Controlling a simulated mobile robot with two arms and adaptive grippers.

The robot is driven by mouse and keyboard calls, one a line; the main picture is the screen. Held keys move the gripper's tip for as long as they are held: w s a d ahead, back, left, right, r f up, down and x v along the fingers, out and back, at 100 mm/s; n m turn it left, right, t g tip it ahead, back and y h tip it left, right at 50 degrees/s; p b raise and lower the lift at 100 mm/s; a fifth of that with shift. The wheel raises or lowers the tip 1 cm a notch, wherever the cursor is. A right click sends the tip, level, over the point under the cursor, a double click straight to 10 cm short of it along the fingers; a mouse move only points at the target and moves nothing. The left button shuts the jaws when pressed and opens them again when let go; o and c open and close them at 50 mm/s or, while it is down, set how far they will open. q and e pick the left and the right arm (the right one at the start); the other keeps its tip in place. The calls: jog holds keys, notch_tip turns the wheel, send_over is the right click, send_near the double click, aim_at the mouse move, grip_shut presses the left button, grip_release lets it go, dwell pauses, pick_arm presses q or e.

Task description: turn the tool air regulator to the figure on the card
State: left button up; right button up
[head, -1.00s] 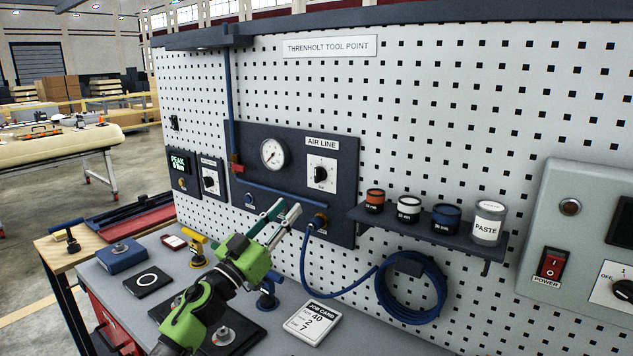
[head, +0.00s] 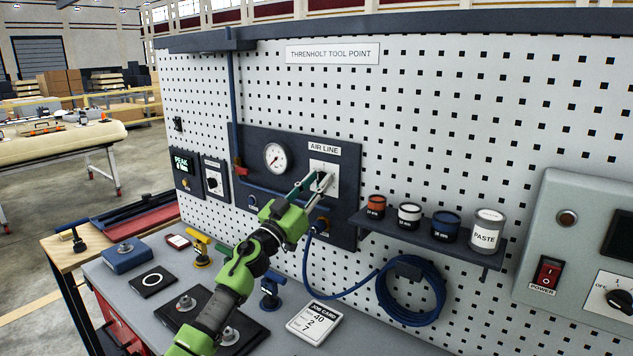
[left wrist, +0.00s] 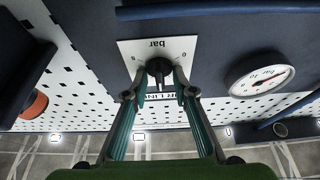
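The regulator knob is dark, on a white scale plate (head: 318,168) under the AIR LINE label; in the head view my fingers partly cover it. My left gripper (head: 322,179) reaches it from below. In the left wrist view, upside down, the knob (left wrist: 159,68) lies between the two fingertips, one close on each side; I cannot tell whether they press on it. The round pressure gauge (head: 276,158) is left of the plate and also shows in the wrist view (left wrist: 262,76). My right gripper is out of view.
A shelf (head: 425,232) with several pots is right of the regulator panel. A coiled blue hose (head: 410,290) hangs below it. A smaller panel with a PEAK display (head: 183,165) is at left. A grey power box (head: 575,245) is at right.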

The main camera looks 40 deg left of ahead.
pick_arm(q)
jog(key=shift+c, duration=0.4)
grip_shut()
jog(key=shift+m, duration=0.5)
jog(key=m+h+b, duration=0.1)
jog(key=m+h, duration=0.1)
jog(key=m, duration=0.2)
jog(key=shift+h, duration=0.4)
jog(key=m+h, duration=0.1)
jog(key=m, duration=0.2)
jog(key=m+g+h, duration=0.1)
jog(key=m, duration=0.2)
jog(key=shift+a+h+b, duration=0.1)
jog(key=shift+h+b, duration=0.2)
jog(key=m+g+h, duration=0.1)
jog(key=m, duration=0.2)
jog(key=m+g, duration=0.1)
jog(key=m, duration=0.2)
jog(key=shift+r+m+h, duration=0.1)
jog(key=shift+m+h, duration=0.3)
jog(key=m+g+p, duration=0.1)
jog(key=m, duration=0.3)
jog(key=shift+g, duration=0.4)
jog(key=shift+m, duration=0.3)
